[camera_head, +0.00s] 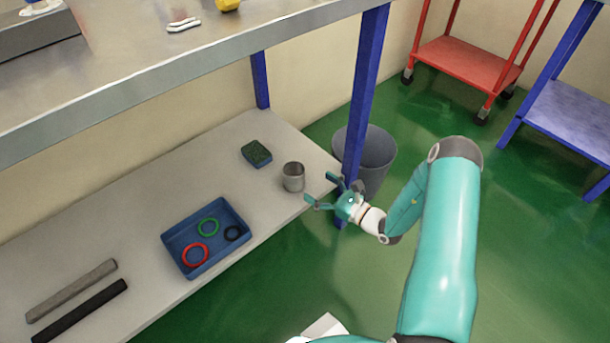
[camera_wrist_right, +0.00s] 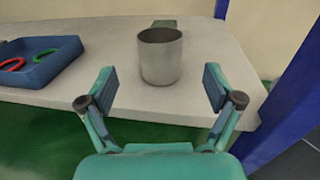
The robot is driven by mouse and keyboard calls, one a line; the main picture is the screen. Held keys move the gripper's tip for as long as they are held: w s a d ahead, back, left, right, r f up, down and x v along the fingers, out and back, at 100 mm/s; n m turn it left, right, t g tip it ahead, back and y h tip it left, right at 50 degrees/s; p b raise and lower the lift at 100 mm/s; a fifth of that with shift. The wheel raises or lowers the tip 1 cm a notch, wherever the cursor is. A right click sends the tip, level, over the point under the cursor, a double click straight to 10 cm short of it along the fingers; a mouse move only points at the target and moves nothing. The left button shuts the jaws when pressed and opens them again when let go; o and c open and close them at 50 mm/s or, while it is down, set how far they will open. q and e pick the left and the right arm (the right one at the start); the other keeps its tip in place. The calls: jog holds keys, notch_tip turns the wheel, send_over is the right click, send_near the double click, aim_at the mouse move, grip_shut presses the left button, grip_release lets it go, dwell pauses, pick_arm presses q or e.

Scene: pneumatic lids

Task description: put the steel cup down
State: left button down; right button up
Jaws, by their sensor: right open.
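The steel cup (camera_head: 293,177) stands upright on the lower shelf (camera_head: 130,213) of the bench, close to its right end. In the right wrist view the cup (camera_wrist_right: 160,55) stands ahead of my fingers, in line with the gap between them. My right gripper (camera_head: 321,191) is open and empty, just to the right of the cup at the shelf's edge, with a gap between them. In the right wrist view the two fingers (camera_wrist_right: 160,90) are spread wide and do not touch the cup. My left gripper is not in view.
A blue tray (camera_head: 187,264) with several rings lies left of the cup. A green-topped sponge (camera_head: 257,153) lies behind it. A blue post (camera_head: 366,80) and grey bin (camera_head: 377,150) stand near my right gripper. Two dark bars (camera_head: 75,300) lie at the far left.

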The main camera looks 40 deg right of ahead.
jog(key=s+a+f+n+g+y, duration=0.35)
jog(key=s+a+n+g, duration=0.4)
jog(key=a, duration=0.45)
jog(key=s+a+f+n+g+y, duration=0.3)
jog(key=s+a+n+g+y, duration=0.4)
jog(key=a, duration=0.5)
jog(key=s+a+f+n+g+h, duration=0.1)
jog(key=s+f+n+g+h, duration=0.2)
jog(key=s+n+g+h, duration=0.55)
jog(key=w+n+t, duration=0.1)
jog(key=n+t, duration=0.1)
jog(key=w+a+n+t+h, duration=0.1)
jog(key=n+t, duration=0.1)
jog(key=n, duration=0.1)
jog(key=w+f+n+t+h, duration=0.1)
jog(key=n+t, duration=0.1)
jog(key=n, duration=0.1)
jog(key=shift+w+a, duration=0.25)
jog(key=shift+w, duration=0.1)
